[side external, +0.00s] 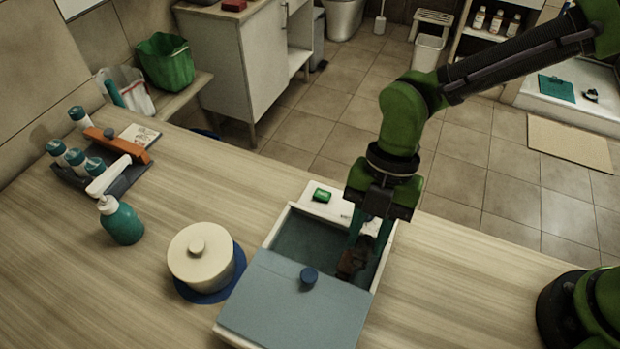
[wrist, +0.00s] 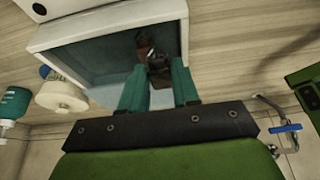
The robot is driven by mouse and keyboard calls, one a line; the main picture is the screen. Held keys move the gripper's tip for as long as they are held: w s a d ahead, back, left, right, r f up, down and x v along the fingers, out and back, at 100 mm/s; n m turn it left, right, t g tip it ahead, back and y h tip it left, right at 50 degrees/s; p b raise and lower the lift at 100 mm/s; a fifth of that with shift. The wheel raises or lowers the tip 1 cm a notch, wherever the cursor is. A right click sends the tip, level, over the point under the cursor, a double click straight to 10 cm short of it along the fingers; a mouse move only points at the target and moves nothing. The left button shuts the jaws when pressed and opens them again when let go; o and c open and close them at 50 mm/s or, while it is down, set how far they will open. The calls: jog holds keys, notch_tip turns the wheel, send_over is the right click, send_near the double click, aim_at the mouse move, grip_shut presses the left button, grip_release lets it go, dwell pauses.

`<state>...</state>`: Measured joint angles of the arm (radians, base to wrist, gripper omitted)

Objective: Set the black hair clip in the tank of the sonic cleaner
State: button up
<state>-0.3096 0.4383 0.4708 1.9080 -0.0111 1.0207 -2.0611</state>
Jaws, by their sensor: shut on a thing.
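The sonic cleaner (side external: 231,327) is a white box on the wooden counter, with a grey-blue lid (side external: 290,305) with a dark blue knob over its near part. The far part of its tank (side external: 303,240) is open and dark inside; it also shows in the wrist view (wrist: 95,62). My gripper (side external: 364,245) points down at the right side of the opening, its teal fingers shut on a dark brownish-black clip (side external: 350,264). In the wrist view the clip (wrist: 158,72) shows between and beyond the fingertips. I cannot tell whether it touches the tank floor.
A cream lidded pot (side external: 200,258) on a blue mat stands left of the cleaner. A teal pump bottle (side external: 121,222) and a dark tray (side external: 125,178) with bottles are further left. A green button (side external: 321,195) sits on the cleaner's far panel.

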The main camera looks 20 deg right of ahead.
jog(key=w+a, duration=0.4)
jog(key=a, duration=0.1)
jog(key=w+a+f, duration=0.1)
jog(key=w+a, duration=0.1)
jog(key=shift+a, duration=0.25)
jog(key=shift+f, duration=1.7)
jog(key=shift+f, duration=0.1)
jog(key=o, duration=1)
